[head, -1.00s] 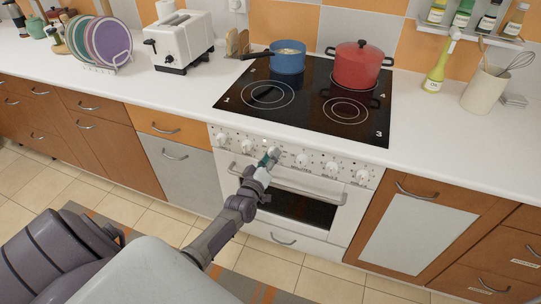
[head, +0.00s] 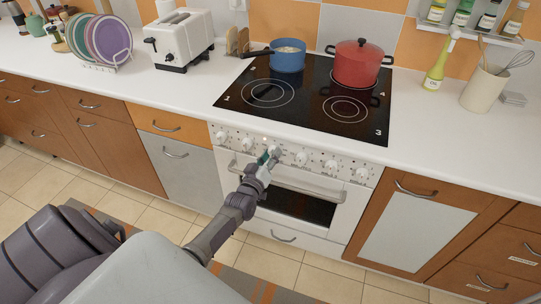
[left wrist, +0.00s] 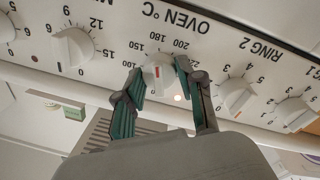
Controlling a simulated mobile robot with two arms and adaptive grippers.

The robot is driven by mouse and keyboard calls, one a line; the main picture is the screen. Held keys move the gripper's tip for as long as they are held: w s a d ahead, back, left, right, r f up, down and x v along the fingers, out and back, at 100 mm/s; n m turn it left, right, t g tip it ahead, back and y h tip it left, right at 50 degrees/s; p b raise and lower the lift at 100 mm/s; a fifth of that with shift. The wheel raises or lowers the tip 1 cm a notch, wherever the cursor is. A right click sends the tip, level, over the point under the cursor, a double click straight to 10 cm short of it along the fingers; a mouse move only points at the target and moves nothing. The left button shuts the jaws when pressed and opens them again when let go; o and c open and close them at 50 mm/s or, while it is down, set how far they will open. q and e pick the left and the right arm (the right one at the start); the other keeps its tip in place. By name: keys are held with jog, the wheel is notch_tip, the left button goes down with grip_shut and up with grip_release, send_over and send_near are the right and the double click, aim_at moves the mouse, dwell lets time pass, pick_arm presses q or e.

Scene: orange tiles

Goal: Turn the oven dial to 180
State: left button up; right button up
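I cannot tell exactly which number the mark meets. In the head view my left gripper (head: 270,155) is at the front panel and hides most of the dial. My right gripper is out of view.
Other white knobs sit close by, such as the timer knob (left wrist: 72,48) and the RING 2 knob (left wrist: 237,94). A small lamp (left wrist: 178,97) glows beside the dial. The oven handle (head: 315,190) runs below the panel. A blue pan (head: 288,58) and red pot (head: 356,65) stand on the hob.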

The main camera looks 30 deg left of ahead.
pick_arm(q)
jog(key=o, duration=0.4)
jog(key=s+d, duration=0.2)
jog(key=s, duration=1)
jog(key=shift+f, duration=0.15)
jog(key=s+d+f+m+g+h, duration=0.1)
jog(key=s+d+f+m+g, duration=0.2)
jog(key=f, duration=0.5)
jog(key=s+d+f+g+h, duration=0.1)
jog(key=s+d+f+g, duration=0.1)
jog(key=s+f, duration=0.5)
jog(key=s+d+f+m+g+h, duration=0.1)
jog(key=d+f+m+g, duration=0.15)
jog(key=f, duration=0.75)
jog(key=s+d+f+m+g, duration=0.1)
jog(key=s+f, duration=0.4)
jog(key=s, duration=0.5)
jog(key=s+d+f+m+g, duration=0.2)
jog(key=s+f+g, duration=0.3)
jog(key=s, duration=0.4)
jog(key=s+d+f+m+g, duration=0.1)
jog(key=s+f+m+g, duration=0.1)
jog(key=s+f, duration=0.4)
jog(key=s+g, duration=0.1)
jog(key=s, duration=0.3)
jog(key=shift+s+d+m, duration=0.35)
